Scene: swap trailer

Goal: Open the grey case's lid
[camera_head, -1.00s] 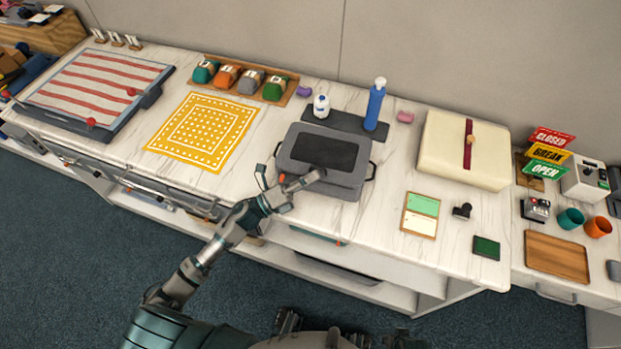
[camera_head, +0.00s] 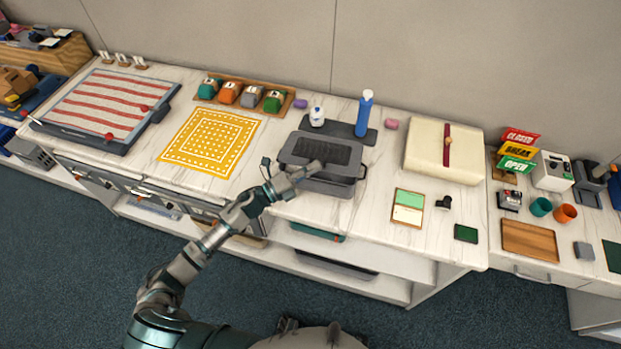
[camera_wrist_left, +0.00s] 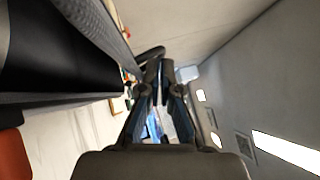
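The grey case (camera_head: 333,188) stands on the white counter, its lid (camera_head: 292,151) with a dark top panel. The lid looks partly raised at the front, with a dark gap under it. In the left wrist view the lid's edge (camera_wrist_left: 103,28) slants over the black opening. My left gripper (camera_head: 316,166) is at the lid's front edge. In the left wrist view my left gripper's fingertips (camera_wrist_left: 160,71) are close together beside a dark curved bar (camera_wrist_left: 150,54); I cannot tell whether they pinch it. My right gripper is not in view.
A dark mat with a blue bottle (camera_head: 364,113) and a white bottle (camera_head: 317,117) lies behind the case. A yellow patterned cloth (camera_head: 210,141) is to the left, a cream box (camera_head: 425,150) to the right. Counter between the case and green-white cards (camera_head: 408,206) is clear.

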